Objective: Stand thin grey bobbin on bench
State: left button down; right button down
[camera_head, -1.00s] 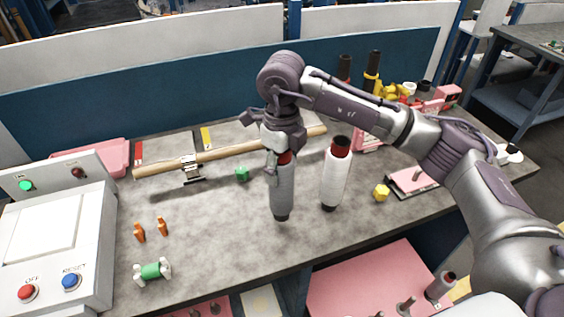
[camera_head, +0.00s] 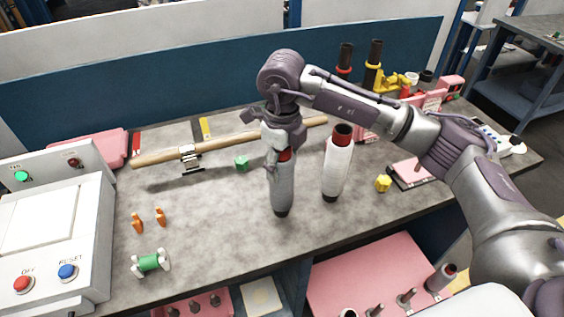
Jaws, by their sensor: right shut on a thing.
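The thin grey bobbin (camera_head: 283,186) is upright over the grey bench (camera_head: 215,229), with a red top and a dark foot. My right gripper (camera_head: 283,150) is above it and shut on its red top, which the fingers partly hide. The bobbin's foot looks at or very near the bench surface; I cannot tell whether it touches. A white bobbin (camera_head: 337,165) with a dark red top stands upright just to the right, apart from the grey one. My left gripper is not in view.
A wooden rod (camera_head: 225,144) on a metal holder lies behind. A green nut (camera_head: 242,164) and a yellow nut (camera_head: 383,184) lie nearby. A control box (camera_head: 55,225) stands left. A pink surface with pegs (camera_head: 375,270) is below the bench front.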

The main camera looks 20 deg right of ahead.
jog(key=shift+c, duration=1.2)
grip_release()
jog(key=shift+f, duration=0.1)
notch_tip(320, 180, up, 12)
jog(key=shift+r, duration=0.1)
